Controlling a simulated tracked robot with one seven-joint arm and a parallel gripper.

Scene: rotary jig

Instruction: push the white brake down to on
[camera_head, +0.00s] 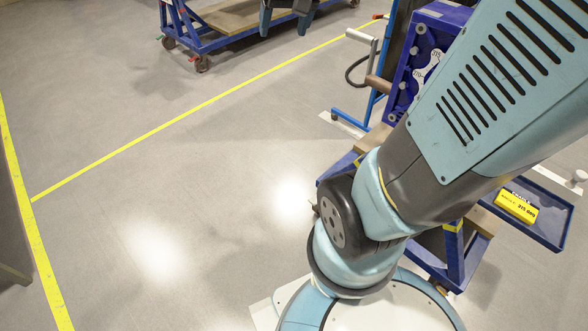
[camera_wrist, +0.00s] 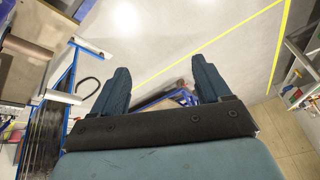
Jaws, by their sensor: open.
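My gripper (camera_head: 284,27) shows at the top edge of the head view, with its two dark blue-teal fingers apart. In the wrist view my gripper (camera_wrist: 160,72) is open and empty, with floor between the fingers. A white link-shaped piece (camera_head: 427,70) sits on the face of a blue jig panel (camera_head: 405,82), partly hidden by my arm. I cannot tell whether it is the brake or how it is set. A light grey cylindrical handle (camera_head: 361,38) sticks out left of the panel. My gripper is to the left of both, apart from them.
A blue wheeled cart (camera_head: 215,40) with a wooden top stands at the back, near my gripper. A blue tray (camera_head: 552,228) with a yellow box (camera_head: 517,207) is at the right. A black curved hose (camera_wrist: 88,85) hangs by the jig. The floor at left is clear, with yellow lines.

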